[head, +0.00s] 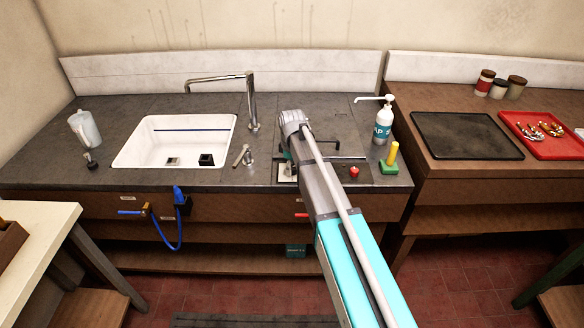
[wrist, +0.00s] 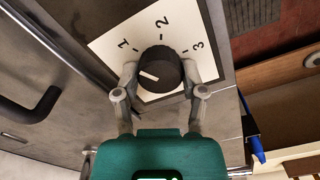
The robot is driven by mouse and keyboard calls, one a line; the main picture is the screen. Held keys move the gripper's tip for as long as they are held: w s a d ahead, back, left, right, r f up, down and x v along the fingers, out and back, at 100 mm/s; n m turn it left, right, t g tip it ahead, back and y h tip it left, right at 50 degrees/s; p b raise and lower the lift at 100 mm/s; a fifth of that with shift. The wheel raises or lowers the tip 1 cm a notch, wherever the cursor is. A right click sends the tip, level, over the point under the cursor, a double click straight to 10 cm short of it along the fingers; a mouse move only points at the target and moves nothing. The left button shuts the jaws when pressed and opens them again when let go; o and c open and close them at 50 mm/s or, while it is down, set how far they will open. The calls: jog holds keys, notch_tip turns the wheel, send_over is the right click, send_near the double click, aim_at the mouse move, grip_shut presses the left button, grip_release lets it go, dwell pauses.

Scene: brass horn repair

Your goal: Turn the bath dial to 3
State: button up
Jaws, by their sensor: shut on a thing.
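The bath dial (wrist: 166,60) is a round black knob on a white plate (wrist: 108,47) marked 1, 2 and 3, in the wrist view. Its white pointer line points left and slightly up, on the side of the 1 and away from the 3. My gripper (wrist: 160,72) is shut on the dial, one finger on its left and one on its right. In the head view, my gripper is mostly hidden behind my arm at the worktop's front, and the dial cannot be made out there. A small part of the white plate (head: 286,169) shows.
A red button (head: 354,171) and a green block with a yellow peg (head: 391,157) stand right of my arm. A soap bottle (head: 383,122) is behind them. A sink (head: 130,150) with a tall tap (head: 252,100) is left. A dark bar handle (wrist: 30,105) shows at the wrist view's left.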

jog(key=m, duration=0.6)
jog(key=shift+m, duration=0.3)
jog(key=m, duration=1.1)
jog(key=shift+m, duration=0.4)
jog(key=m, duration=0.5)
jog(key=shift+m, duration=0.4)
jog(key=o, duration=1.1)
jog(key=shift+o, duration=0.2)
